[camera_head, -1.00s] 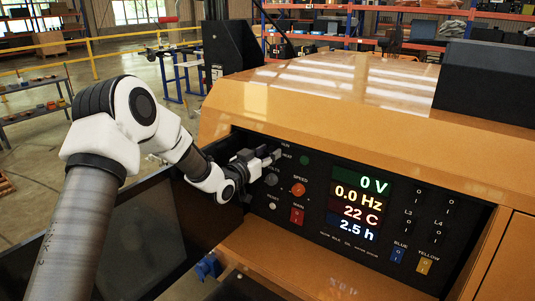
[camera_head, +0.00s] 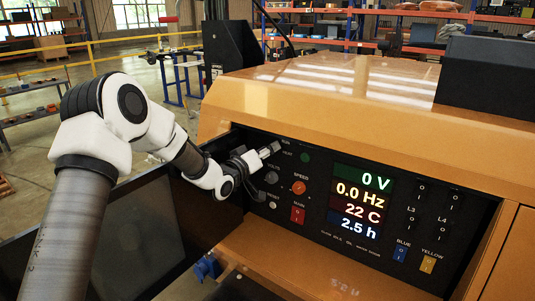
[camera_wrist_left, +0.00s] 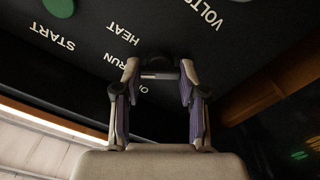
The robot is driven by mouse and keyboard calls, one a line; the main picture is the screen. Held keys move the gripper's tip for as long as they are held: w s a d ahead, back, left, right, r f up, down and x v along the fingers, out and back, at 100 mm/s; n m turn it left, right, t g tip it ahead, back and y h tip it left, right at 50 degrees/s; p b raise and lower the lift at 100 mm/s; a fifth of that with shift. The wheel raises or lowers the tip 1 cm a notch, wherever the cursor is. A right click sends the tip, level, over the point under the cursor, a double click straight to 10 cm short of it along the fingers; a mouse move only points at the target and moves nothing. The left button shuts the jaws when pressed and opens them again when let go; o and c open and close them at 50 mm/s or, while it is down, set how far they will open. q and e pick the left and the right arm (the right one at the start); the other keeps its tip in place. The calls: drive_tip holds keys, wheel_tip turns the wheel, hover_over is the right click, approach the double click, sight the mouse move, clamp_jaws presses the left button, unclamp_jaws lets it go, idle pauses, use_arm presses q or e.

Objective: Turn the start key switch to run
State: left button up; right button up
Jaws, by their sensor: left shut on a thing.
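My left gripper (camera_head: 271,149) reaches the upper left of the black control panel (camera_head: 320,215). It is shut on the start key switch (camera_wrist_left: 160,75), which shows in the left wrist view as a small light bar between the fingertips with a dark round part behind it. My left gripper also shows there (camera_wrist_left: 158,80). The labels OFF, RUN, HEAT and START lie around the switch, with OFF partly hidden by a finger. The key's exact pointing direction is hard to tell. In the head view the fingers hide the switch. My right gripper is out of view.
Close by on the panel are a green lamp (camera_head: 305,157), an orange speed knob (camera_head: 299,188), a red main switch (camera_head: 298,214) and a lit display (camera_head: 360,203) reading 0 V and 0.0 Hz. The orange housing (camera_head: 330,95) overhangs the panel. A dark open door (camera_head: 130,245) stands at left.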

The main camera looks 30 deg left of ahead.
use_arm(q)
drive_tip(key=shift+n, duration=1)
drive_tip(key=o, duration=1.2)
drive_tip(key=shift+c, duration=0.2)
drive_tip(key=shift+a, duration=0.1)
drive_tip(key=s+a, duration=0.1)
drive_tip(key=s, duration=1.1)
drive_tip(key=shift+a, duration=0.3)
